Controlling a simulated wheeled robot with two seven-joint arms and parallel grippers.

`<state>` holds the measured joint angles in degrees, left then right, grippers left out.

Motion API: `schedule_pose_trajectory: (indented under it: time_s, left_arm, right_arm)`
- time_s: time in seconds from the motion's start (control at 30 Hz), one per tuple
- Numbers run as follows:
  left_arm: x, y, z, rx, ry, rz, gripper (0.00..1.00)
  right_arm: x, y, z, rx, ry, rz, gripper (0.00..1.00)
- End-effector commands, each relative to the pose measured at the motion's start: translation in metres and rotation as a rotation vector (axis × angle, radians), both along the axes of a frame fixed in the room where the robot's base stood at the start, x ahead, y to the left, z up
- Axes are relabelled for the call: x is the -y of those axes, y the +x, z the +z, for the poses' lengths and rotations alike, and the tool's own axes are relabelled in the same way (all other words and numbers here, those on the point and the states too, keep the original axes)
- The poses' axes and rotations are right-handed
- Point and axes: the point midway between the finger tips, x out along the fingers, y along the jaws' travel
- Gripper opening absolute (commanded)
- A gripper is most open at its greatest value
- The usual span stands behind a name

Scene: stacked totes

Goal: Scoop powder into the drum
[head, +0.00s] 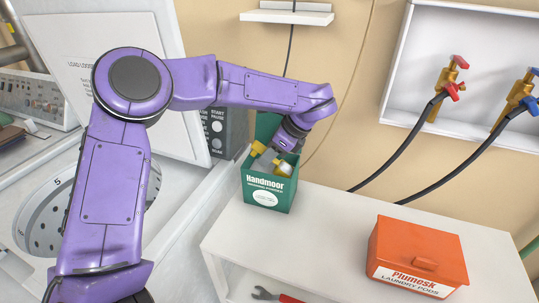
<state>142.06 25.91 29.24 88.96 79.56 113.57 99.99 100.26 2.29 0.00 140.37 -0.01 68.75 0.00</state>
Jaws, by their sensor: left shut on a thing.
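A green "Handmoor" box (268,190) stands open on the white table, with its lid raised at the back. My purple left arm reaches across from the left, and my left gripper (269,160) points down into the mouth of this box. Its yellow fingers are shut on a small pale thing (285,169), perhaps a scoop, which is mostly hidden by the fingers and the box. I cannot see any powder. The washer drum (42,228) shows at the lower left through its open top, partly behind my arm. My right gripper is not in view.
The table top between the boxes is clear. The raised washer lid (185,85) stands behind my arm. Red and blue taps with black hoses are on the wall. A wrench lies below.

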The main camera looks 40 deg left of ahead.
Motion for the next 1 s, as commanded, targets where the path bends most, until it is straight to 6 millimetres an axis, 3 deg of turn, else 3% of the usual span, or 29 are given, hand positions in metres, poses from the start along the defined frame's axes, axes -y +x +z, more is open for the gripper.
schedule_pose_trajectory:
  time_s: [0.03, 0.8, 1.0]
  left_arm:
    - [0.0, 0.0, 0.012, 0.003, 0.0, 0.001, 0.03]
    - [0.0, 0.0, 0.103, 0.001, 0.0, 0.0, 0.03]
    - [0.0, 0.0, 0.114, 0.001, 0.0, -0.001, 0.03]
  right_arm:
    - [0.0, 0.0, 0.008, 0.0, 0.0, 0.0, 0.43]
    - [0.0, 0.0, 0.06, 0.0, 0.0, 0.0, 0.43]
    - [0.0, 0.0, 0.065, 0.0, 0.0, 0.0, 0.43]
